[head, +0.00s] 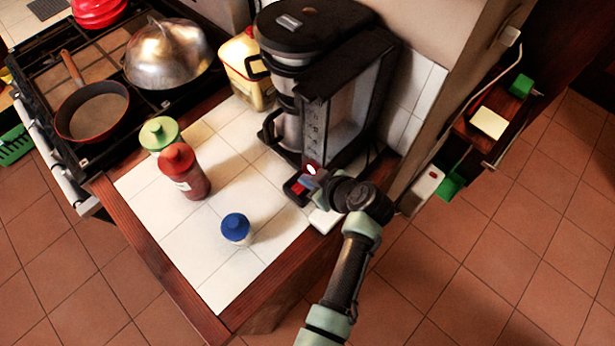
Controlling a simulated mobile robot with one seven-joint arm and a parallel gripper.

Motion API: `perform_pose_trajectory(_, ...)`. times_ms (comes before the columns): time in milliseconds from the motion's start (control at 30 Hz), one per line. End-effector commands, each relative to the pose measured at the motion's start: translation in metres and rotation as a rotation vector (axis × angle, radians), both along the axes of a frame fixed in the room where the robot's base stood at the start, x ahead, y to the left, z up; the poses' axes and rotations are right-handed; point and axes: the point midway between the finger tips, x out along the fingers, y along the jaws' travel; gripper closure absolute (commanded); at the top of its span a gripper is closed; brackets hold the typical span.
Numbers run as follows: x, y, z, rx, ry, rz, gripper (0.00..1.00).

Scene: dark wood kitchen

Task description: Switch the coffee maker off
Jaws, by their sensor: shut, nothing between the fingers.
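The black coffee maker (345,95) stands upright on the white tiled counter, against the wall at the top middle of the head view. A glowing red light (312,169) shows low on its front right side. My gripper (308,180) is shut and empty, right at this lower front by the red light. I cannot tell whether the fingertips touch the coffee maker or its switch. My wrist comes in from the lower right and hides part of the base. A small red and black item (297,190) lies partly hidden beside the gripper.
On the counter (200,245) stand a red bottle (188,177), a green-capped bottle (158,134), a blue-capped jar (236,229) and a yellow container (244,70). The stove at left holds a pan (93,112) and a metal dome (168,52). The wall end is right of my wrist.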

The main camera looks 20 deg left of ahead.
Motion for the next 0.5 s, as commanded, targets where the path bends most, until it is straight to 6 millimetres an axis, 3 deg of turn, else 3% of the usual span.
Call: perform_pose_trajectory(500,0.003,-0.001,-0.008,0.002,0.002,0.001,1.0)
